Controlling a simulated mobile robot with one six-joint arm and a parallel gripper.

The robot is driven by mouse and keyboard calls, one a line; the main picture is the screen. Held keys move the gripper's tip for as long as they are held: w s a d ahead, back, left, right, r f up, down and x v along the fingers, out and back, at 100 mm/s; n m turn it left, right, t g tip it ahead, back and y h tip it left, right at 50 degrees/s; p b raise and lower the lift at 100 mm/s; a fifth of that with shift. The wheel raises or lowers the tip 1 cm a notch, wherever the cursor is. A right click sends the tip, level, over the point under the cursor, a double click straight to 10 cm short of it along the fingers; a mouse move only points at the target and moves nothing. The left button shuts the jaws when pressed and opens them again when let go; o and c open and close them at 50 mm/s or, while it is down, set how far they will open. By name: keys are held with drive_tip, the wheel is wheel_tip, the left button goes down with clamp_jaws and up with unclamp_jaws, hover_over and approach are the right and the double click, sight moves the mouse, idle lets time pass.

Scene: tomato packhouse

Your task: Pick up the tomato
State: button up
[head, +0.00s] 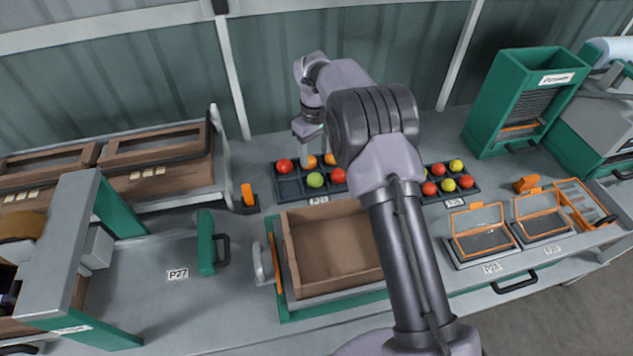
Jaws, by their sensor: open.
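Several tomatoes lie in a dark divided tray (289,190) at the back of the bench. A red tomato (284,166) is in its back left cell. An orange tomato (311,162) and another orange one (330,159) lie to its right. A green tomato (315,180) and a second red tomato (339,175) are in the front row. My gripper (304,142) points down over the tray's back edge, close to the first red and orange tomatoes. It is open and holds nothing visible. Its fingertips are small and hard to make out. My arm hides the tray's right side.
A second tray (473,194) with red and yellow-green tomatoes is right of my arm. An empty brown-lined crate (330,246) stands in front of the first tray. Orange-framed boxes (480,229) and a tall green bin (515,110) are right. Bench by P27 (178,274) is clear.

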drive_tip(key=b, duration=0.1)
hover_over(316, 177)
drive_tip(key=f, duration=0.4)
drive_tip(key=shift+w+f, duration=0.3)
drive_tip(key=shift+w, duration=0.05)
drive_tip(key=f, duration=0.2)
drive_tip(key=f+b, duration=0.1)
drive_tip(key=f, duration=0.1)
drive_tip(key=f+b, duration=0.1)
drive_tip(key=f, duration=0.1)
drive_tip(key=shift+s, duration=0.3)
drive_tip(key=shift+r, duration=0.1)
drive_tip(key=c, duration=0.7)
